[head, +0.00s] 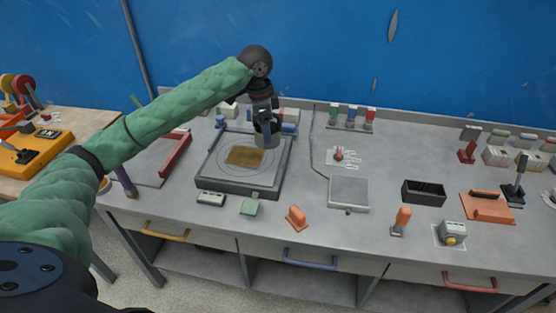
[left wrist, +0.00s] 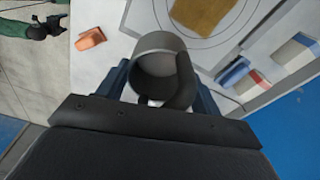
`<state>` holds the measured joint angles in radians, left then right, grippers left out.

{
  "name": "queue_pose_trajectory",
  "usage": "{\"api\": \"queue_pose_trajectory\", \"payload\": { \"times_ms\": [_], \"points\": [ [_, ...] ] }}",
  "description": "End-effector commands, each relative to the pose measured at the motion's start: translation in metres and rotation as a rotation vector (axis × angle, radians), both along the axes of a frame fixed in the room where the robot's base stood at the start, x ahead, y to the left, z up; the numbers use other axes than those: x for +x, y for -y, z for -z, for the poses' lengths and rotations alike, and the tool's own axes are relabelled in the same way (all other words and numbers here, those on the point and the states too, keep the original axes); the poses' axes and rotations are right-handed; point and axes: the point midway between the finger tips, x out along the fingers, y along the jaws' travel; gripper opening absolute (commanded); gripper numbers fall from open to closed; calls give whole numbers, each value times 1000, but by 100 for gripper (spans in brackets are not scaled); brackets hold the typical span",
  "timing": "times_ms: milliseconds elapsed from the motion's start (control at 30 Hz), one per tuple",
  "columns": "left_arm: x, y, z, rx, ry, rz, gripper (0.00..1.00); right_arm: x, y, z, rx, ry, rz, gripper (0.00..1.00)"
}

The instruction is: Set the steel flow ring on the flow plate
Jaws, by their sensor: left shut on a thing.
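The steel flow ring (left wrist: 158,47) is a short grey metal cylinder, held between the fingers of my left gripper (left wrist: 165,92). In the head view the ring (head: 267,136) shows below my left gripper (head: 265,122), over the back right part of the flow plate. The flow plate (head: 218,186) is a grey square plate with engraved circles and a brown patch (head: 245,157) at its middle. In the wrist view the plate (left wrist: 233,38) lies beyond the ring, at the upper right. Whether the ring touches the plate cannot be told.
Blue clamps (head: 289,128) stand at the plate's back edge. A grey scale (head: 348,193) and a black bin (head: 423,192) lie to the right. An orange block (head: 297,217) and a green item (head: 250,206) sit in front.

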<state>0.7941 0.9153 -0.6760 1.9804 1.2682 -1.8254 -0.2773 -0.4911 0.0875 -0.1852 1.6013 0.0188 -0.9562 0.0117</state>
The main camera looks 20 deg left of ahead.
Motion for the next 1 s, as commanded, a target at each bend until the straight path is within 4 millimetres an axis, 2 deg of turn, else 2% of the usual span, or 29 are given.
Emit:
{"api": "queue_pose_trajectory", "payload": {
  "times_ms": [267,400,500,800,1000],
  "points": [
    [-5,-3,0,0,1,-120,35,-2,1,0,-3,-12,-1,79],
    [-3,-12,4,-1,0,-144,35,-1,-5,-3,4,-5,0,79],
    [-1,-29,12,2,-2,-146,35,-4,1,19,-4,-5,-3,79],
    [9,-84,44,2,-2,-145,35,-18,17,62,-20,21,-11,79],
    [15,-113,64,0,-1,-143,35,-29,28,86,-28,39,-18,79]
  ]
}}
